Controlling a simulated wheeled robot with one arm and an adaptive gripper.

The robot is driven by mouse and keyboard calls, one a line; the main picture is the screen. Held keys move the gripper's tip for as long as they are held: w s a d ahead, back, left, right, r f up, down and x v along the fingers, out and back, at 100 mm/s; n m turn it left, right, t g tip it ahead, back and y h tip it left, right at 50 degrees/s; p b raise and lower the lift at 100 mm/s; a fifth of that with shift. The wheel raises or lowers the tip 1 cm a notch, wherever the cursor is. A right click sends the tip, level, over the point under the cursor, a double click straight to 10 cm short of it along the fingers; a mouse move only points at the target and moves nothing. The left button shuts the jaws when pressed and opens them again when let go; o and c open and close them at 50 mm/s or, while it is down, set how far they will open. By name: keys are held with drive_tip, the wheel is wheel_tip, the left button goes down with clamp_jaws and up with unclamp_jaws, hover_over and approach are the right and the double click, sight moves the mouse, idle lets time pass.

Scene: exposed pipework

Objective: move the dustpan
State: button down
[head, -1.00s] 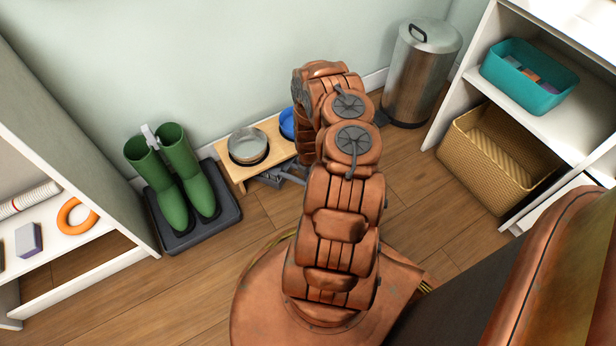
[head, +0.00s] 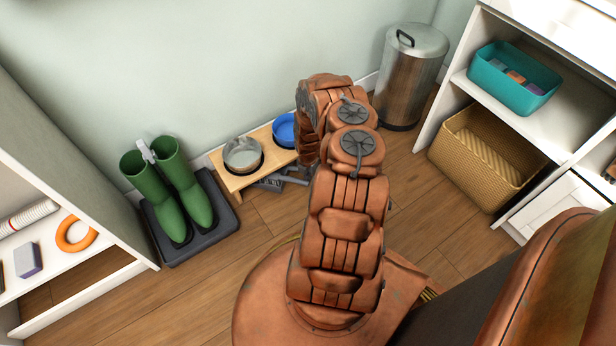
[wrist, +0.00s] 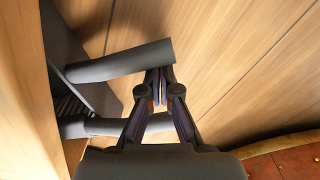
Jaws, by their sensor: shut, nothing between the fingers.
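The dustpan (wrist: 82,65) is dark grey and lies on the floor against the front of the wooden bowl stand. In the head view, the grey dustpan (head: 268,184) shows only in part beside my arm. In the wrist view, a grey handle (wrist: 120,62) reaches right, past my fingertips. A second grey bar (wrist: 95,127) runs lower, behind my fingers; I cannot tell whether it belongs to the dustpan. My gripper (wrist: 158,82) is shut and empty, its tips close to the upper handle. Contact is unclear. In the head view my arm mostly hides the gripper.
The low wooden stand (head: 232,182) holds a metal bowl (head: 243,153) and a blue bowl (head: 285,130). Green boots (head: 172,190) stand on a dark tray (head: 226,220) at left. A metal bin (head: 411,75) and a wicker basket (head: 480,155) are at right. Floor in front is clear.

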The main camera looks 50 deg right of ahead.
drive_tip(key=shift+r, duration=0.15)
wheel_tip(320, 180, up, 10)
drive_tip(key=p, duration=1.1)
drive_tip(key=shift+m+g+y, duration=0.3)
drive_tip(key=shift+y, duration=0.2)
drive_tip(key=d+f+b, duration=0.1)
drive_tip(key=b, duration=0.2)
drive_tip(key=w+d+f+b, duration=0.1)
drive_tip(key=d+b, duration=0.1)
drive_tip(key=b, duration=0.1)
drive_tip(key=shift+w+d+f+b, duration=0.1)
drive_tip(key=shift+f+b, duration=0.1)
drive_tip(key=shift+b, duration=0.2)
drive_tip(key=a+f+y+b, duration=0.1)
drive_tip(key=f+b, duration=0.1)
drive_tip(key=b, duration=0.2)
drive_tip(key=a+f+y+b, duration=0.1)
drive_tip(key=f+b, duration=0.1)
drive_tip(key=b, duration=0.1)
drive_tip(key=w+a+f+b, duration=0.1)
drive_tip(key=f+b, duration=0.1)
drive_tip(key=b, duration=0.2)
drive_tip(key=shift+a+y+b, duration=0.25)
drive_tip(key=shift+y+b, duration=0.1)
drive_tip(key=shift+y, duration=0.05)
drive_tip(key=shift+r, duration=0.15)
